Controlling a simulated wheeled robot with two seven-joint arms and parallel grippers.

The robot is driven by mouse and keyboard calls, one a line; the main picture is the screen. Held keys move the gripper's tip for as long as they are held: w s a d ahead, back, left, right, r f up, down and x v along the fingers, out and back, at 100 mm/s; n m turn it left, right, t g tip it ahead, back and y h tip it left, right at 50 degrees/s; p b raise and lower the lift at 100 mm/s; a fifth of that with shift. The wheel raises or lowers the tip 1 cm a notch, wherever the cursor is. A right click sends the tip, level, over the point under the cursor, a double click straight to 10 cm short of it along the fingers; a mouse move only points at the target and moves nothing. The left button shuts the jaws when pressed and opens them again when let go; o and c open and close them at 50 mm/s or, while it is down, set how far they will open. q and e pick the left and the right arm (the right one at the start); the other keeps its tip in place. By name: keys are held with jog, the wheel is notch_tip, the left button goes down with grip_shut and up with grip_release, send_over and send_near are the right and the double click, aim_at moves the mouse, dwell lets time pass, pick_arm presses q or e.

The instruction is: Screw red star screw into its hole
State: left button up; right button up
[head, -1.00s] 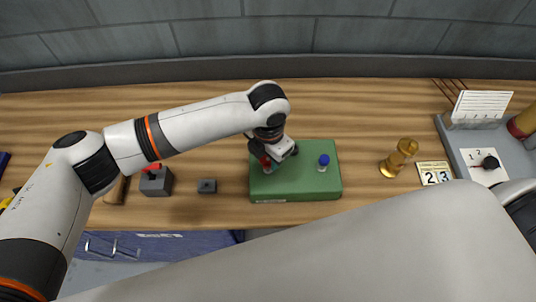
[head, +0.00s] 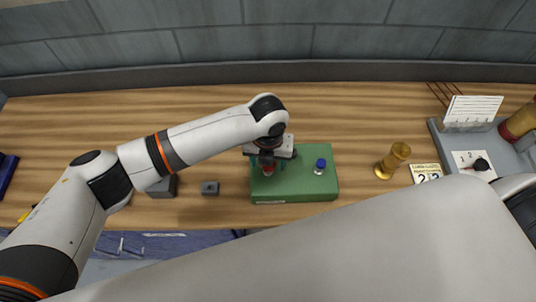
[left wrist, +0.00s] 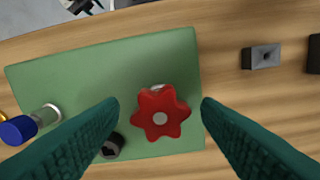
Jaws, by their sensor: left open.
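The red star screw (left wrist: 160,113) stands on the green block (left wrist: 95,75) in the left wrist view, its star head facing the camera. Its metal shank just shows behind the head. My left gripper (left wrist: 160,107) is open, with one teal finger on each side of the star head and a gap on both sides. In the head view the left gripper (head: 267,163) points down over the left part of the green block (head: 310,190), and the screw (head: 268,173) is partly hidden. A dark round hole or fitting (left wrist: 113,145) lies beside the screw. My right gripper is not in view.
A blue-capped screw (head: 320,166) stands on the block's right part. A small grey block with a hole (head: 210,188) lies left of it. A brass piece (head: 393,160) and a number card (head: 426,172) lie to the right. The wood behind the block is clear.

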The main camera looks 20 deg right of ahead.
pick_arm(q)
jog(key=shift+r+n+p, duration=0.1)
jog(key=shift+n+p, duration=0.2)
jog(key=shift+n, duration=0.9)
jog(key=n, duration=0.3)
jog(key=shift+d+f, duration=0.1)
jog(key=shift+f, duration=0.1)
jog(key=n, duration=0.5)
jog(key=shift+n, duration=0.3)
jog(key=shift+w, duration=0.1)
jog(key=shift+c, duration=0.4)
jog(key=c, duration=1)
jog(key=m, duration=0.4)
jog(key=shift+m+b, duration=0.4)
